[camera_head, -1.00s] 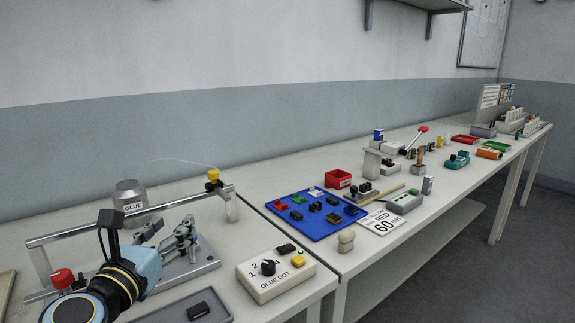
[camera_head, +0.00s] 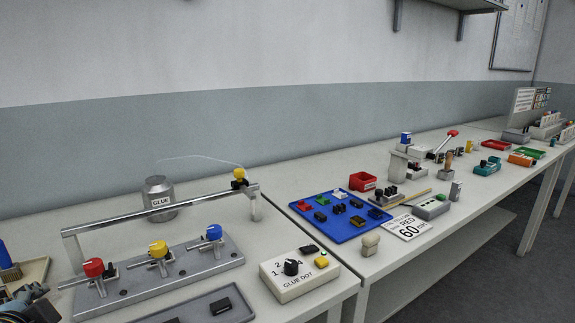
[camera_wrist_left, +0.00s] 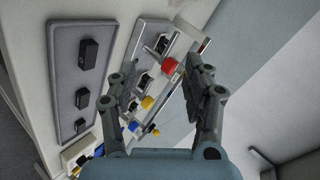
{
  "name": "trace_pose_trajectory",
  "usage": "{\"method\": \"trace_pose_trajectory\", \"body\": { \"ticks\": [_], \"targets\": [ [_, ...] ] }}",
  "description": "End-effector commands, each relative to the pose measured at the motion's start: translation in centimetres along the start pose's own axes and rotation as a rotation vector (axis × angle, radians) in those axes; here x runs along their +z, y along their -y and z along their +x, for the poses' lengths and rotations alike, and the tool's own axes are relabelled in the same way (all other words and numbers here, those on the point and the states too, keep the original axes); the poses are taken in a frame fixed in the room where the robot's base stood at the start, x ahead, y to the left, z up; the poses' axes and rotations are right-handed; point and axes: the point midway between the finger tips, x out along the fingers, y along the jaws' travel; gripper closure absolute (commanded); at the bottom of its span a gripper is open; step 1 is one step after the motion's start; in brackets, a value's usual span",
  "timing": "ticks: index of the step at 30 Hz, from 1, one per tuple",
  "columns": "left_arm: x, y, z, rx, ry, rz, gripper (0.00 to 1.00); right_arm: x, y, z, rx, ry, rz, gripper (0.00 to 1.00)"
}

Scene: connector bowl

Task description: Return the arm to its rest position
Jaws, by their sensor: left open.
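My left gripper (camera_wrist_left: 165,75) is open in the left wrist view, with its two grey fingers apart and nothing held between them. The red knob (camera_wrist_left: 169,66) of the glue fixture shows beyond the fingers. In the head view, only a small part of my left arm shows at the lower left corner, and its fingertips cannot be made out there. My right gripper is not in view.
The metal fixture (camera_head: 165,277) bears red, yellow and blue knobs under a rail. A grey tray (camera_head: 180,313) with black parts lies in front. A glue dot box (camera_head: 300,284), blue tray (camera_head: 336,230) and glue jar (camera_head: 159,197) stand nearby.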

Motion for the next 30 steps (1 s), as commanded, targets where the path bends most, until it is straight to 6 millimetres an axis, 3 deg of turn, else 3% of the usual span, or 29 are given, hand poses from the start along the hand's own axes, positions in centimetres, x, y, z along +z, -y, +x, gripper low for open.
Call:
{"method": "trace_pose_trajectory", "body": {
  "ticks": [6, 15, 23, 30],
  "targets": [
    [3.2, -5.7, -4.8, 0.326, 0.142, -0.302, 0.5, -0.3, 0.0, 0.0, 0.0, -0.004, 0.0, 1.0],
    [5.4, -10.9, -11.9, 0.647, 0.324, -0.496, 0.5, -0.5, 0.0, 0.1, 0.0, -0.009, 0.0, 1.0],
    [7.6, -16.8, -5.5, 0.644, 0.353, -0.487, 0.5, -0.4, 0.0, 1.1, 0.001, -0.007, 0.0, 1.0],
    [11.6, -23.9, 0.1, 0.652, 0.39, -0.483, 0.5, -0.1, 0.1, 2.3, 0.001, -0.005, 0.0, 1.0]
  ]
}}
